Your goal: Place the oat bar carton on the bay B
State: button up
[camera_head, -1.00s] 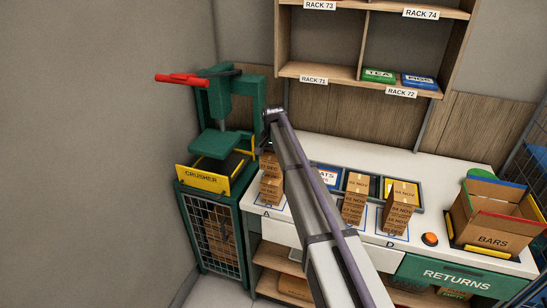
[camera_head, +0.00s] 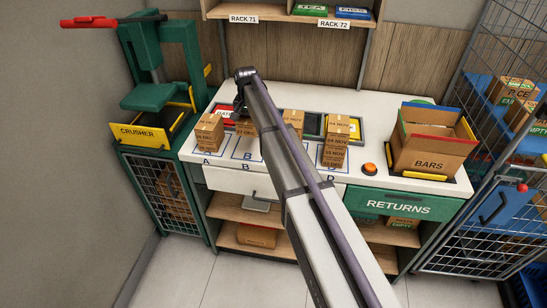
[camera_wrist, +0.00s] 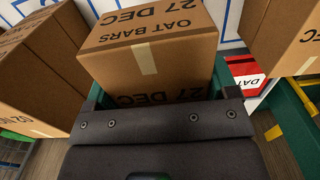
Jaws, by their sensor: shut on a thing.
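The oat bar carton, brown cardboard reading OAT BARS 27 DEC, is between my gripper's jaws in the wrist view (camera_wrist: 150,45). In the head view the carton (camera_head: 247,126) is partly hidden by my arm, at the back of the blue-outlined bay B (camera_head: 248,154). My gripper (camera_head: 243,108) is shut on it from behind and above. Bare counter shows in the front part of bay B. I cannot tell whether the carton touches the counter.
A carton (camera_head: 208,132) stands in bay A, left of the held one. Dated cartons (camera_head: 293,120) and a taller stack in bay D (camera_head: 335,145) stand to the right.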

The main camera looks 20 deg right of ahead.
jog(key=shift+s+d+r, duration=0.15)
jog(key=shift+d, duration=0.15)
jog(key=shift+a+f, duration=0.2)
jog(key=shift+f, duration=0.1)
jog(key=b, duration=0.7)
send_over(251, 148)
notch_tip(251, 148, down, 6)
jog(key=shift+a+f, duration=0.1)
notch_tip(251, 148, down, 4)
jog(key=b, duration=0.3)
jog(key=shift+r, duration=0.35)
jog(key=shift+c, duration=0.5)
jog(key=shift+f, duration=0.3)
jog(key=o, duration=1)
jog(key=shift+r, duration=0.1)
notch_tip(251, 148, up, 13)
jog(key=p, duration=1.2)
jog(key=shift+s+f+n+b, duration=0.2)
jog(key=shift+s+n, duration=0.75)
jog(key=shift+s, duration=5)
jog(key=shift+s+f+n+b, duration=0.2)
jog(key=shift+s+n, duration=0.7)
jog(key=shift+s, duration=5.1)
jog(key=shift+s+f+n, duration=0.35)
jog(key=shift+s+n, duration=0.6)
jog(key=shift+s, duration=5)
